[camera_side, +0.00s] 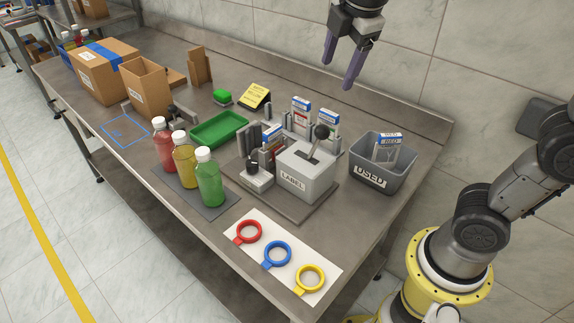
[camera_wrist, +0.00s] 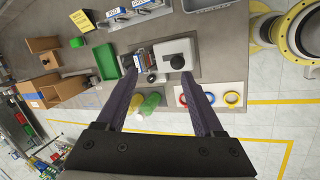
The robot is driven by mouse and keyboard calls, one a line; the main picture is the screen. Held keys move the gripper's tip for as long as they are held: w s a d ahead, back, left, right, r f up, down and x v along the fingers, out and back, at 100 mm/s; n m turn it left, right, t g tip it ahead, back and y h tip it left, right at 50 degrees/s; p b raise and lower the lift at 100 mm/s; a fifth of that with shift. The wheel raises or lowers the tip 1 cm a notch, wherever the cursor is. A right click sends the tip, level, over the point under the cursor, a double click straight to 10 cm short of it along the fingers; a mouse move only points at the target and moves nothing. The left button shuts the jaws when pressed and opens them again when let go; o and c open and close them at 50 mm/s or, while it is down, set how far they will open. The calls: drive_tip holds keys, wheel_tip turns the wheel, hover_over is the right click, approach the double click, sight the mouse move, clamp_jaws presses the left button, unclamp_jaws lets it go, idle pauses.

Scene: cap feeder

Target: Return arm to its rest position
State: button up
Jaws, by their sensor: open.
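My gripper (camera_side: 341,68) hangs high above the back of the steel table (camera_side: 330,237) in the side view, clear of everything. Its two dark purple fingers are apart with nothing between them. In the wrist view my gripper (camera_wrist: 163,97) is also open and empty, with the table far below. My arm's base stands at the table's right end in the side view.
A grey label machine (camera_side: 305,175) and grey USED bin (camera_side: 380,177) stand under my gripper. Red, yellow and green bottles (camera_side: 209,182), a green tray (camera_side: 219,129), colored rings (camera_side: 277,254) and cardboard boxes (camera_side: 104,75) spread across the table. The air around my gripper is free.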

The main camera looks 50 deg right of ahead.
drive_tip(key=s+f+m+t+y, duration=0.1)
drive_tip(key=s+f+m, duration=0.4)
drive_tip(key=s+m, duration=0.2)
drive_tip(key=s+f+m+y, duration=0.1)
drive_tip(key=s+f+m, duration=0.3)
drive_tip(key=s+m, duration=0.3)
drive_tip(key=shift+s+f+t, duration=0.35)
drive_tip(key=shift+s+t, duration=0.05)
drive_tip(key=shift+s, duration=0.15)
drive_tip(key=shift+a, duration=0.1)
